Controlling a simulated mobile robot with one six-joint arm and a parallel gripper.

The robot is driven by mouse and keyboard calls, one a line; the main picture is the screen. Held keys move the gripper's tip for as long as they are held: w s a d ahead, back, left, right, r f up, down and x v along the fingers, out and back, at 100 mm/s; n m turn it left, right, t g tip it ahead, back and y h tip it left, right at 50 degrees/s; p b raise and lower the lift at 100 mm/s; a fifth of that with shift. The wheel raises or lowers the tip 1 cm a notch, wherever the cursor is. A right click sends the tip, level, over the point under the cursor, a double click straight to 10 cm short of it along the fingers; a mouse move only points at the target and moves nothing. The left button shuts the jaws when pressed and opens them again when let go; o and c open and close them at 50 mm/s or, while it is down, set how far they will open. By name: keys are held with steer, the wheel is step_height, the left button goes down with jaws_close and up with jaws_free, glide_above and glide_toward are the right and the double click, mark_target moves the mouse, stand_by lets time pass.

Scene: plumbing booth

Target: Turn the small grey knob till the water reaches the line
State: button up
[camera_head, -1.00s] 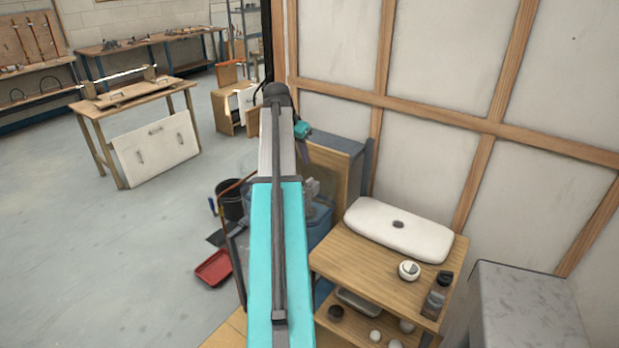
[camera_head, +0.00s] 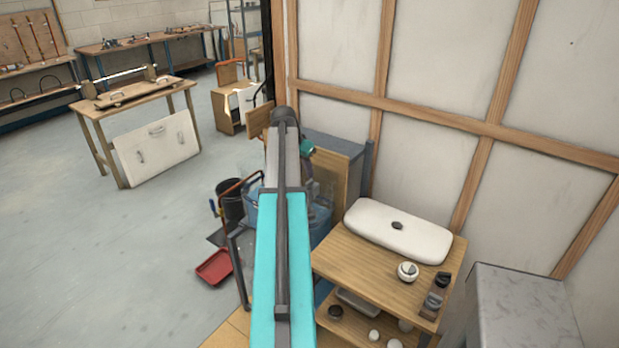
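My teal and grey arm runs up the middle of the view and bends over at its far end. The fingers of my gripper do not show; they seem to be behind the arm. A blue tub (camera_head: 320,222) stands behind the arm, partly covered by it, with some clear, pale shapes around it that I cannot make out. I cannot pick out the small grey knob, the water or the line.
A wooden shelf unit (camera_head: 360,265) at the right carries a white basin (camera_head: 398,231) and small fittings. A grey cabinet (camera_head: 520,310) stands at the lower right. A black bucket (camera_head: 232,205) and a red tray (camera_head: 214,267) are on the floor.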

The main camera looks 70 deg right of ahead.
mark_target(309, 182)
steer(key=shift+p+x, duration=1.05)
steer(key=shift+x, duration=2.45)
